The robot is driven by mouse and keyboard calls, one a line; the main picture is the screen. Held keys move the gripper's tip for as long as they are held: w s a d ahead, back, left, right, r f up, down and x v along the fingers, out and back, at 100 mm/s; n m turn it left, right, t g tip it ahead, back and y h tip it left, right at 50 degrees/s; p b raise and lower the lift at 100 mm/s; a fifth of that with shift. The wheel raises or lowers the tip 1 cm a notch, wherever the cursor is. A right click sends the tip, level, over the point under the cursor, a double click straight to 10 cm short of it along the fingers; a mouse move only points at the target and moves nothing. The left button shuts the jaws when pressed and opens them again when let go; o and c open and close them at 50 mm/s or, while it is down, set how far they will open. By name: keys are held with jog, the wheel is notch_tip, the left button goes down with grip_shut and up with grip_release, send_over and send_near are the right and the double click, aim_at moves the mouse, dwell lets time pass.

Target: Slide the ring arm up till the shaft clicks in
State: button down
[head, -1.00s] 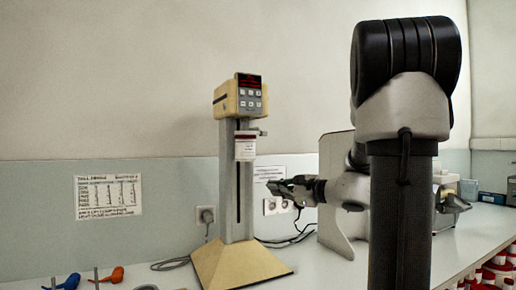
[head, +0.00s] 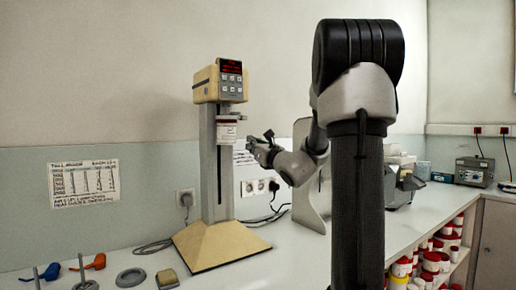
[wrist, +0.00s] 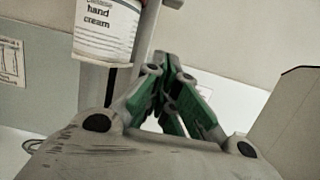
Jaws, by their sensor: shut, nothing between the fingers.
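The mill's cream-coloured motor head (head: 220,82) with a lit red display sits on top of a grey column (head: 209,165) with a dark slot. A white hand cream jar (head: 226,131) hangs in front of the column, close below the head. The ring arm (head: 230,117) shows only as a thin grey strip at the jar's top. In the wrist view the jar (wrist: 105,30) is at upper left. My gripper (head: 251,144) is right of the jar, near its lower edge. Its green-padded fingers (wrist: 168,62) are closed together, empty. The shaft is hidden.
A sloped beige base (head: 215,245) carries the column. Blue and orange tools, a grey disc (head: 130,277) and a small block (head: 167,278) lie at front left. A grey panel (head: 308,205) stands behind my arm. Sockets and cables are on the wall.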

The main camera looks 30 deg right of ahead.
jog(key=w+r, duration=0.2)
jog(key=r, duration=0.1)
jog(key=w+r, duration=0.1)
jog(key=r, duration=0.1)
jog(key=shift+w, duration=0.15)
jog(key=shift+f, duration=0.1)
